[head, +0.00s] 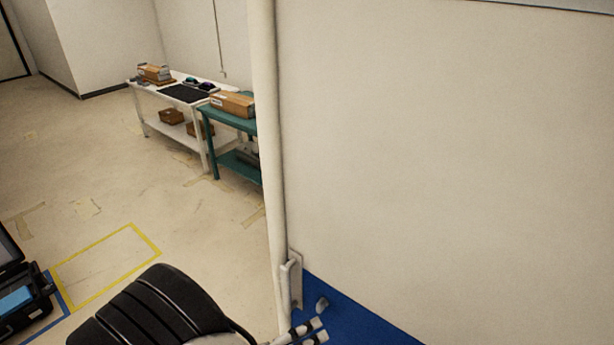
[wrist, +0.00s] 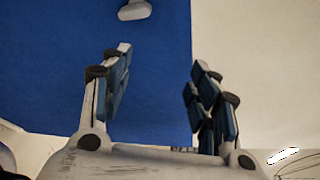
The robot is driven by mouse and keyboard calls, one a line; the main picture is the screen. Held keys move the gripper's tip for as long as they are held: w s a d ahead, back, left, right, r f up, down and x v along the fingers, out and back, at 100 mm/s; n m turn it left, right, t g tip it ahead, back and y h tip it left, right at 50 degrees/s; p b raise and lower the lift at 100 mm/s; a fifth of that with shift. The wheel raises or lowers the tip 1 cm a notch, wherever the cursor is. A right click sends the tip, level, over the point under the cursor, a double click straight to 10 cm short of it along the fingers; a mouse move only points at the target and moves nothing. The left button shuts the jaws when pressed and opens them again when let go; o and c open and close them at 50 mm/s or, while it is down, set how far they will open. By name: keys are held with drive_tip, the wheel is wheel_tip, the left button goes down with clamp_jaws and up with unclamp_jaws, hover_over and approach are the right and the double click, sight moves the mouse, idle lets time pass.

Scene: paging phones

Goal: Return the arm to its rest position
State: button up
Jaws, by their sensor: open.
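My gripper (head: 320,330) shows at the bottom edge of the head view, just right of the pale pole. In the wrist view its two fingers (wrist: 160,62) stand wide apart with blue background between them and nothing held. A small pale rounded piece (head: 322,305) is just above the fingertips in the head view. It also shows in the wrist view (wrist: 134,10), beyond the fingers and apart from them, cut by the top edge. A pale upright fixture (head: 292,281), possibly a wall phone, is beside the pole. Most of my arm is out of view.
A vertical pole (head: 266,150) and pale wall (head: 450,150) stand close on the right, with a blue panel (head: 365,322) low down. Tables (head: 150,95) stand far back. Floor between is clear.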

drive_tip(key=s+d+r+n+g+y+b, duration=0.2)
drive_tip(key=s+d+n+y+b, duration=0.4)
drive_tip(key=n, duration=1)
drive_tip(key=s+d+r+n+g+y+b, duration=0.2)
drive_tip(key=s+d+r+n+y+b, duration=0.3)
drive_tip(key=n, duration=1.2)
drive_tip(key=s+d+y+b, duration=0.1)
drive_tip(key=d+y, duration=0.1)
drive_tip(key=d, duration=0.1)
drive_tip(key=shift+d+r, duration=0.2)
drive_tip(key=shift+d, duration=0.2)
